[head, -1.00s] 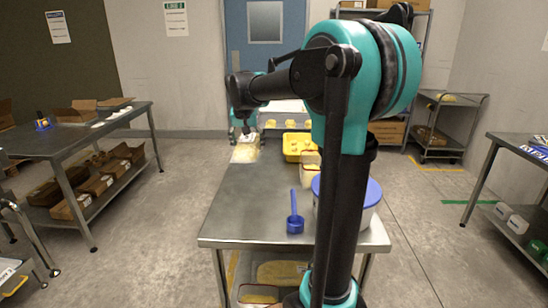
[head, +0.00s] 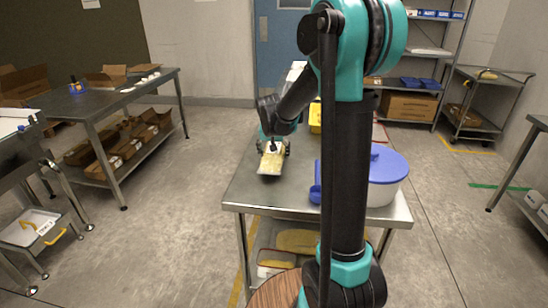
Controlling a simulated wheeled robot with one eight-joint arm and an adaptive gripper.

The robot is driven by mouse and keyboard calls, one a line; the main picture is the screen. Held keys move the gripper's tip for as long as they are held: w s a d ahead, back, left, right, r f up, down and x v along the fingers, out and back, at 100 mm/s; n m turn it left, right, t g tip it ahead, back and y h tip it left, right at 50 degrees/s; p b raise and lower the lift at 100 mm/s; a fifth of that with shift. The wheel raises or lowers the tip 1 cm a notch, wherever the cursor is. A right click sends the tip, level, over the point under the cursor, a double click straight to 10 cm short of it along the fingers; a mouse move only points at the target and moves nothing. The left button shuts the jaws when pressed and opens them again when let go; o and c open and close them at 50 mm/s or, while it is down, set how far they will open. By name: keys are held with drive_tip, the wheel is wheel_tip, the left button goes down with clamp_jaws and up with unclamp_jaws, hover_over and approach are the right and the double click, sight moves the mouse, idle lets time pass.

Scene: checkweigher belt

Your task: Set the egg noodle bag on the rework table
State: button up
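A pale yellow bag with a white end (head: 270,161), which looks like the egg noodle bag, is in my gripper (head: 273,146). The fingers look closed on its upper part, and the bag hangs tilted over the left side of the steel table in front of me (head: 255,192). I cannot tell whether its lower end touches the tabletop. Another steel table (head: 70,103) stands at the left. No readable label shows which one is the rework table.
A white tub with a blue lid (head: 388,170) and a blue scoop (head: 315,186) are on the front table, partly behind my arm. A yellow tray (head: 315,117) is farther back. Open cartons (head: 106,76) stand on the left table. Floor between the tables is clear.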

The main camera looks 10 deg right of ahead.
drive_tip(key=shift+f, duration=0.85)
drive_tip(key=o, duration=1.8)
drive_tip(key=shift+f, duration=0.1)
drive_tip(key=v, duration=1.2)
